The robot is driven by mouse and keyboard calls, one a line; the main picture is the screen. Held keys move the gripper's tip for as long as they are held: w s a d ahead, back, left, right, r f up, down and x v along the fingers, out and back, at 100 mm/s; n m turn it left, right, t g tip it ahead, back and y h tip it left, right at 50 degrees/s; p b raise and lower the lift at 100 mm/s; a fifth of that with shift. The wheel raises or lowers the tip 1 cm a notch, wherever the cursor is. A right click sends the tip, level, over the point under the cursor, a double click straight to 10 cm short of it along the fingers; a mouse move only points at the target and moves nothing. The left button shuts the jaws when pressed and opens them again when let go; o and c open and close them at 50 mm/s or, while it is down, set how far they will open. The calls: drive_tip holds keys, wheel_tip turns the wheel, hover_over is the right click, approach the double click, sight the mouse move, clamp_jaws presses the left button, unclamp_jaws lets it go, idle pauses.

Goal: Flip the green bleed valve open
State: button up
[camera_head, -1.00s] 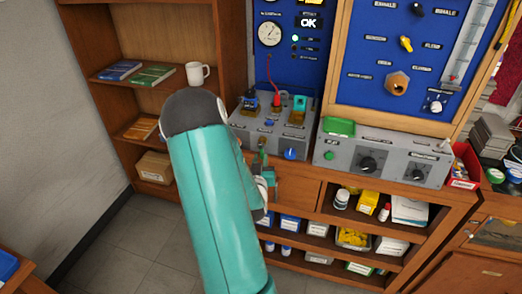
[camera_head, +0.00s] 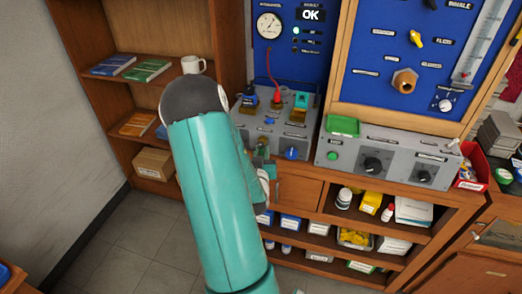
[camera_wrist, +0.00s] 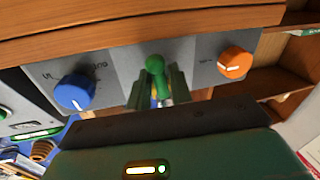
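The green bleed valve (camera_wrist: 156,64) shows in the wrist view as a lever with a rounded knob. It stands on the grey panel face between a blue knob (camera_wrist: 74,92) and an orange knob (camera_wrist: 235,63). My gripper (camera_wrist: 158,86) has one finger on each side of the lever, with a gap visible between the fingers. I cannot tell whether either finger touches it. In the head view my gripper (camera_head: 263,166) is at the front of the grey bench unit (camera_head: 272,139), left of the blue knob (camera_head: 291,153), mostly hidden by my teal arm.
A wooden edge (camera_wrist: 120,20) runs close by the panel in the wrist view. A second grey control box (camera_head: 395,155) with black knobs stands right of the unit. Blue gauge panels rise behind. Shelves with a white mug (camera_head: 193,65) and books stand left. The floor is clear.

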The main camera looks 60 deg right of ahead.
drive_tip(key=shift+w+d, duration=0.15)
drive_tip(key=shift+d, duration=0.1)
drive_tip(key=shift+a, duration=0.1)
drive_tip(key=shift+c, duration=0.2)
clamp_jaws()
drive_tip(key=shift+s+r+n+g+y, duration=0.25)
drive_tip(key=shift+s+n, duration=0.1)
drive_tip(key=shift+n, duration=1.1)
drive_tip(key=shift+s+r+n+g+y, duration=0.2)
drive_tip(key=shift+s+n, duration=0.2)
drive_tip(key=shift+n, duration=1)
drive_tip(key=shift+s+r+n+g+y, duration=0.15)
drive_tip(key=shift+s+n+g+y, duration=0.15)
drive_tip(key=shift+n, duration=1.15)
drive_tip(key=shift+s, duration=0.1)
